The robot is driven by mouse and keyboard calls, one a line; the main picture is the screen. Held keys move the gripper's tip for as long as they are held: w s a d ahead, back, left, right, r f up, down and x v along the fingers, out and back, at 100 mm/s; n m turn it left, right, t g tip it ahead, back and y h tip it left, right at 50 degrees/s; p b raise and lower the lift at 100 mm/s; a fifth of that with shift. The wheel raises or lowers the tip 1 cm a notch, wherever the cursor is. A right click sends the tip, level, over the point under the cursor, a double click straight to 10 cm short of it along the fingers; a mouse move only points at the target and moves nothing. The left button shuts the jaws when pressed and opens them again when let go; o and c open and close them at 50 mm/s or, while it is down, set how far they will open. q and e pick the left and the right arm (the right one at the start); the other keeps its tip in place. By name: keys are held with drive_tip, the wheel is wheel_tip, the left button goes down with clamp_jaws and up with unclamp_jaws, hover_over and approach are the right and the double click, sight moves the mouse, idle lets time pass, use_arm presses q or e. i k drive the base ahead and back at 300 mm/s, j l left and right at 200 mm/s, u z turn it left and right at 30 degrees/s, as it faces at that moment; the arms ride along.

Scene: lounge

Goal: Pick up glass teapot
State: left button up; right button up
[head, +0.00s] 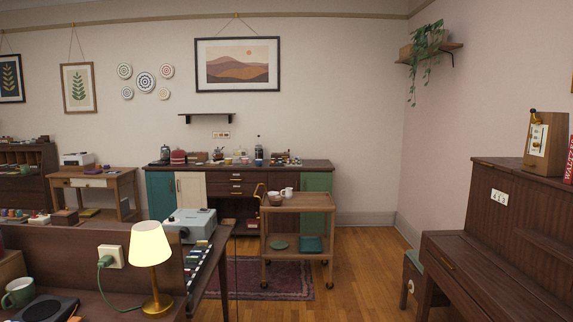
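I cannot pick out a glass teapot with certainty. A small grey, partly see-through vessel (165,153) stands at the left end of the sideboard top; it is too small to tell whether it is glass or a teapot. A white jug (288,192) stands on the top of the wooden cart (312,201), beside a small bowl (276,199). Neither of my grippers shows in the head view.
The sideboard (236,188) stands against the back wall, with the cart in front. A dark desk with a lit lamp (150,247) and grey machine (190,224) fills the near left. A piano (500,240) stands right. Wooden floor (365,275) is clear between.

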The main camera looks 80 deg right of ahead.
sight(217, 155)
drive_tip(key=z, duration=2.2)
